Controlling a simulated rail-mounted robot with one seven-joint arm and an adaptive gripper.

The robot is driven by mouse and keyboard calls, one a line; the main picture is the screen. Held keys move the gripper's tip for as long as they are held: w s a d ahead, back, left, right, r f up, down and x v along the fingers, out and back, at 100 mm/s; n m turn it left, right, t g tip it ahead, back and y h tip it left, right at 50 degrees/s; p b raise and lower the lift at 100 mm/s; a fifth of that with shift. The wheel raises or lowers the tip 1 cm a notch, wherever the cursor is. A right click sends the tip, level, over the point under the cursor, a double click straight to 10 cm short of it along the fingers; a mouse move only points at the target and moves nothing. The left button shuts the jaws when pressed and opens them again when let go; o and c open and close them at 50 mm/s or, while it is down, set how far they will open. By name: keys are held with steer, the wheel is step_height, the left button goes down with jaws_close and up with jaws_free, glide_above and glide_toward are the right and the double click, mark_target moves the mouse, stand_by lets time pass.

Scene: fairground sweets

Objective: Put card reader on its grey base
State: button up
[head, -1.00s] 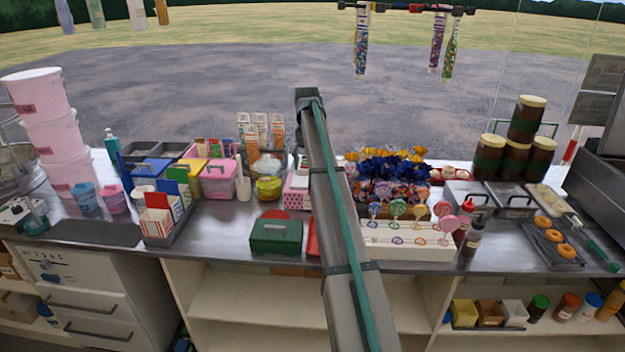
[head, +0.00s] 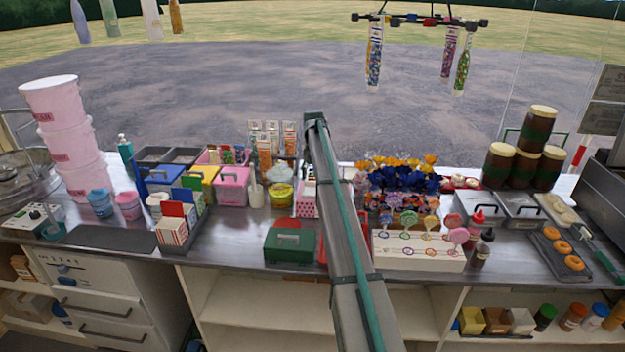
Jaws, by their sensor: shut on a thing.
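I cannot make out the card reader or its grey base in the head view. My arm (head: 345,235) rises from the bottom edge across the middle of the counter and ends in a dark joint in front of the paved ground. My gripper does not show; it is beyond or behind the arm. Whatever it holds is hidden too. The arm also covers a strip of the counter between the green cash box (head: 289,245) and the white lollipop stand (head: 418,252).
Pink buckets (head: 70,148) stack at the left, beside a dark mat (head: 115,238). Sauce bottles (head: 482,248), a doughnut tray (head: 562,255) and brown jars (head: 535,127) crowd the right. Bottles hang from a rack (head: 420,20) above. Some bare counter shows left of the green box.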

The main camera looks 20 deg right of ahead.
mark_target(312, 189)
steer(key=shift+w+d+f, duration=0.1)
steer(key=shift+w+f, duration=0.45)
steer(key=shift+f+p, duration=0.7)
steer(key=shift+f, duration=1)
steer(key=shift+f, duration=0.1)
steer(key=shift+f, duration=0.1)
steer(key=o, duration=1.3)
step_height(312, 189, up, 12)
steer(key=b, duration=0.3)
steer(key=shift+r, duration=0.2)
